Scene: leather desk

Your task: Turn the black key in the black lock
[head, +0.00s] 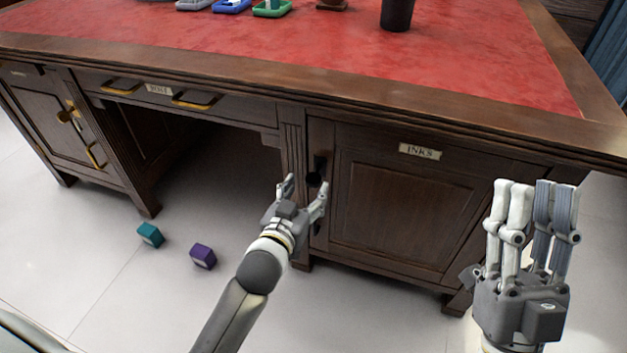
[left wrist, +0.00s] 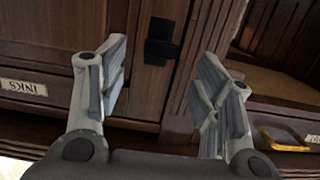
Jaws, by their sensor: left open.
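The black lock (head: 320,163) is on the left edge of the cabinet door labelled INKS, and a small dark round part (head: 313,180), perhaps the black key, shows just below it. In the left wrist view black parts of the lock (left wrist: 160,42) appear between and beyond my fingers; I cannot separate key from lock there. My left gripper (head: 304,189) is open in front of the lock, its fingers on either side of the dark part and apparently not holding it. My right gripper (head: 527,190) is at the far right with fingers pointing up, empty; its opening is unclear.
The desk has a red leather top (head: 300,40) with trays and a dark cup (head: 397,14). A brass lock (head: 68,113) is on the left cabinet. A teal box (head: 151,235) and a purple box (head: 203,256) lie on the floor. The kneehole is open.

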